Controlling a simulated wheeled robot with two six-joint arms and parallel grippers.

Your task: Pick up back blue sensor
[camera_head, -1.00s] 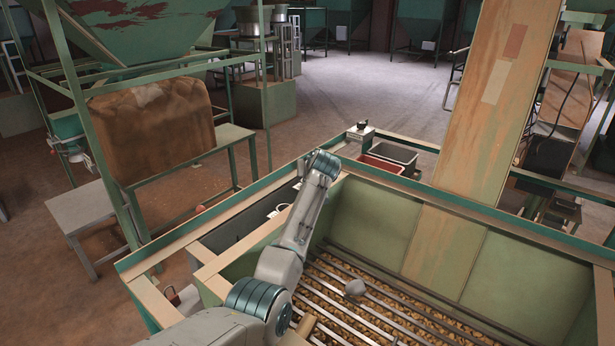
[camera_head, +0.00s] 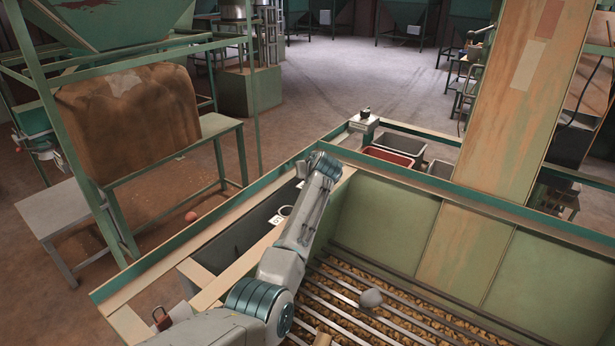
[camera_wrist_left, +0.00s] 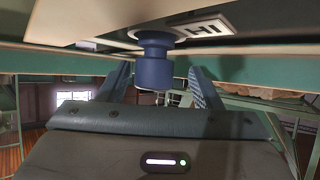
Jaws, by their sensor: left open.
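The blue sensor (camera_wrist_left: 155,67) is a short, dark blue cylinder with a wider top. In the left wrist view it hangs below a pale flat surface. My left gripper (camera_wrist_left: 158,74) is open, with one finger on each side of the sensor and visible gaps between. The sensor is not held. In the head view my left arm reaches up over the hopper's edge. Its gripper and the blue sensor are hidden there behind the arm and the edge. My right gripper is in neither view.
A white label (camera_wrist_left: 206,27) sits beside the sensor's mount. The hopper's wooden rim (camera_head: 140,273) runs along the left. A red bin (camera_head: 388,156) and a grey bin (camera_head: 404,143) stand behind.

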